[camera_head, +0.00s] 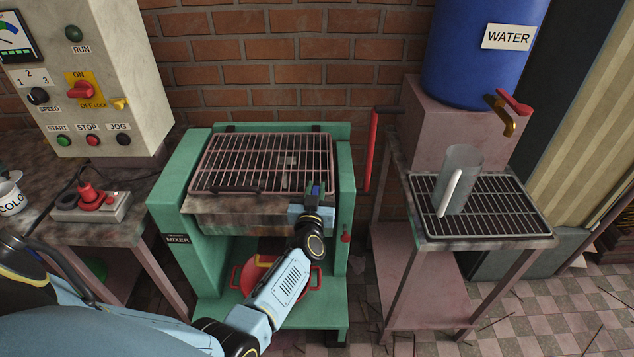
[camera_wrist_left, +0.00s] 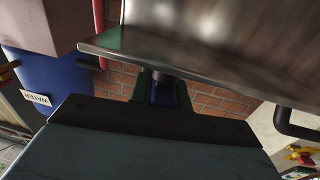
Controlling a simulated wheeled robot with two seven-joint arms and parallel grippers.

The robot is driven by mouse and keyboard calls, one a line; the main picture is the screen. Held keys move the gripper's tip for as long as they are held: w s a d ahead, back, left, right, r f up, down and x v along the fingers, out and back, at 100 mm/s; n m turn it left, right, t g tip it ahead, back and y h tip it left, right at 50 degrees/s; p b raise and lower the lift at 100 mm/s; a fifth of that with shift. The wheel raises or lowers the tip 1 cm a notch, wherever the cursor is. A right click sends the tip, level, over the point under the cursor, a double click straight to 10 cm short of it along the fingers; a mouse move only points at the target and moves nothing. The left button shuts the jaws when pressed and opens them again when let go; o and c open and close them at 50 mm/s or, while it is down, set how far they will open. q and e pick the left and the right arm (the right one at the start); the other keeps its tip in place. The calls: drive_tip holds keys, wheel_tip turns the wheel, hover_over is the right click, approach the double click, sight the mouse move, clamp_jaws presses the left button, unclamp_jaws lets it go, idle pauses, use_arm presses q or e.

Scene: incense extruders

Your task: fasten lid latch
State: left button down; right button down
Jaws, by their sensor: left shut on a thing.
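The green mixer (camera_head: 176,165) stands in the middle of the head view with its barred lid (camera_head: 262,160) lying down over the metal trough (camera_head: 235,215). A dark lid handle (camera_head: 236,191) is at the lid's front edge; it also shows in the left wrist view (camera_wrist_left: 298,126). My left gripper (camera_head: 318,190) is at the front right corner of the lid. In the left wrist view its fingers (camera_wrist_left: 164,88) are shut on a small dark latch part (camera_wrist_left: 163,75) at the edge of the metal. The gripper hides most of the latch. My right gripper is out of view.
A red lever (camera_head: 373,150) rises just right of the mixer. A pitcher (camera_head: 458,180) stands on a rack beneath the blue water tank (camera_head: 480,60). A control cabinet (camera_head: 110,75) and a red plug (camera_head: 90,193) are at left. A red pan (camera_head: 243,280) sits below the trough.

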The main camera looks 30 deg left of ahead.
use_arm(q)
drive_tip(key=shift+n+g+y, duration=0.3)
drive_tip(key=shift+y, duration=0.1)
drive_tip(key=shift+n+y, duration=0.3)
drive_tip(key=shift+y, duration=0.1)
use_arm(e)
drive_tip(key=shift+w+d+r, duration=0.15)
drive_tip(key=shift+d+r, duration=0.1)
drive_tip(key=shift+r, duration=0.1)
use_arm(q)
drive_tip(key=shift+g, duration=0.3)
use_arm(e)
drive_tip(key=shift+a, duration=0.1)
use_arm(q)
drive_tip(key=shift+a, duration=0.1)
drive_tip(key=c, duration=1.3)
unclamp_jaws()
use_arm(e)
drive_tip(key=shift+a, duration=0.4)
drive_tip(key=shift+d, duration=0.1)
